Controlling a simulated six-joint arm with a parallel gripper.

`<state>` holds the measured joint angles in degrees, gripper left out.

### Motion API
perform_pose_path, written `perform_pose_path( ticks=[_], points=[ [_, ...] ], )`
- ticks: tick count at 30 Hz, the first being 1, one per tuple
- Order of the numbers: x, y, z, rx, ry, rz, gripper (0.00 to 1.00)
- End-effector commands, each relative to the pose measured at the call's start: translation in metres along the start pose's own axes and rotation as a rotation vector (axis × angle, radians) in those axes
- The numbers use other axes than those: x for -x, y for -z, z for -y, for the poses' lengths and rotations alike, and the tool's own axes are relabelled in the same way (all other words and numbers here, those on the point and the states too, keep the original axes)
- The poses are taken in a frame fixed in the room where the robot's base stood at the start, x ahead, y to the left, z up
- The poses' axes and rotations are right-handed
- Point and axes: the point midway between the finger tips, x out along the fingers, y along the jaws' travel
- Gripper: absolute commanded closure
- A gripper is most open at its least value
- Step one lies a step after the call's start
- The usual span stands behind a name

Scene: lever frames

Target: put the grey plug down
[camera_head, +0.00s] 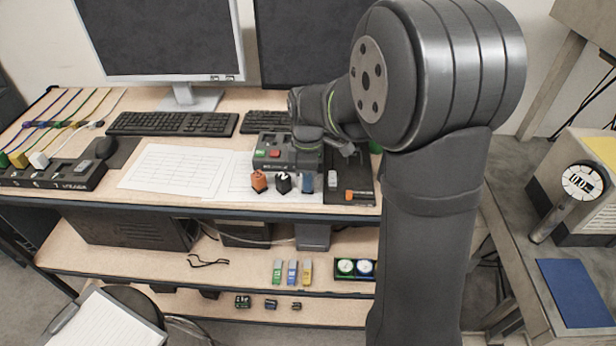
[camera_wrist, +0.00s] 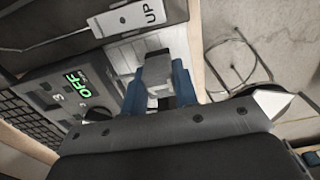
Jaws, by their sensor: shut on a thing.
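The grey plug (camera_wrist: 158,67) shows in the middle of the wrist view, between the blue fingers of my gripper (camera_wrist: 160,82). My gripper is shut on it. In the head view my gripper (camera_head: 307,181) points down near the front edge of the desk, right of a black knob-like piece (camera_head: 283,184). The plug cannot be made out there; the gripper hides it. White paper lies beneath and behind it. I cannot tell whether the plug touches the desk.
An orange piece (camera_head: 258,181) stands to the left. A dark panel (camera_head: 365,180) with a white UP lever (camera_head: 332,180) is close on the right. Paper (camera_head: 175,170) covers the desk at left.

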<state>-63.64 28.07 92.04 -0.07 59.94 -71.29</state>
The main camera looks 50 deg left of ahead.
Motion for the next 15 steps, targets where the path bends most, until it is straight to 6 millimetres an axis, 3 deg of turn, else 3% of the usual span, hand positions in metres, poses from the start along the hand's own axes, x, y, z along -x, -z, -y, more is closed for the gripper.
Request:
perform_pose_path(
  ticks=[11,12,15],
  points=[
    [-0.0055,-0.0002,-0.0002,0.000,-0.001,0.000,0.96],
    [-0.0054,-0.0002,-0.0002,0.000,-0.001,0.000,0.67],
    [-0.0052,-0.0002,-0.0002,0.000,-0.001,0.000,0.51]
  ],
)
